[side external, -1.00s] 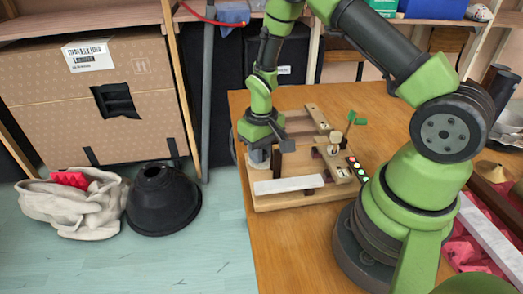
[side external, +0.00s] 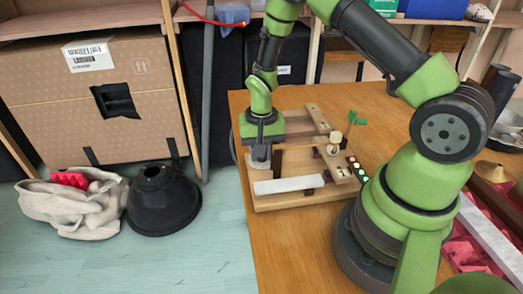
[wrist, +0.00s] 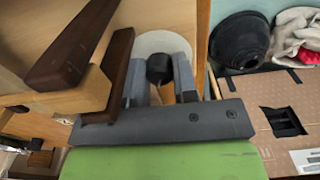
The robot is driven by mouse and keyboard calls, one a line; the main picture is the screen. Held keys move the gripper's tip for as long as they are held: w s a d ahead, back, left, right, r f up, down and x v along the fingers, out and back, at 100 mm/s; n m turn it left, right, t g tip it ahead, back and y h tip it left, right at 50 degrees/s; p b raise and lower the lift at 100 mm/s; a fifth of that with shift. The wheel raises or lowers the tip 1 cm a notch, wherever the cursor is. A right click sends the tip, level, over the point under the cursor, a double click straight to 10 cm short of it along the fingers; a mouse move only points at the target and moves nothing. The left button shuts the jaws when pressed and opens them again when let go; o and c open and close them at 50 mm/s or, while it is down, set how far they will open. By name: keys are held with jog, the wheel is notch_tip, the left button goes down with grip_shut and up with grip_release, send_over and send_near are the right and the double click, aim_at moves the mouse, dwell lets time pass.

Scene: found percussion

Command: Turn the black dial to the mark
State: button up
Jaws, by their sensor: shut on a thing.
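The black dial (wrist: 159,68) shows in the wrist view between the two grey fingers of my gripper (wrist: 161,78), which is shut on it. A pale round disc (wrist: 160,42) lies under the dial. In the side external view my gripper (side external: 261,153) points straight down at the left part of the wooden board (side external: 300,200). The dial is hidden there by the fingers. I cannot make out the mark in either view.
The wooden table (side external: 300,245) is clear in front. A black cone (side external: 163,205) stands on the floor to the left.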

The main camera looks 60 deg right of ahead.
dwell(0.3)
jog(key=o, duration=0.9)
jog(key=shift+o, duration=0.2)
notch_tip(320, 180, up, 10)
jog(key=s+a+r+n+t, duration=0.1)
jog(key=s+a+r+t, duration=0.15)
jog(key=r, duration=0.35)
jog(key=s+a+r+n+t, duration=0.1)
jog(key=s+a+r, duration=0.15)
jog(key=r, duration=0.45)
jog(key=s+a+r+n+t+y, duration=0.1)
jog(key=s+r+t, duration=0.1)
jog(key=s, duration=0.3)
jog(key=s+a+r+n+t+y, duration=0.1)
jog(key=s+a+r+n, duration=0.1)
jog(key=s, duration=0.4)
jog(key=shift+s+a+r+t, duration=0.15)
jog(key=shift+a+r+t, duration=0.2)
jog(key=shift+r, duration=0.5)
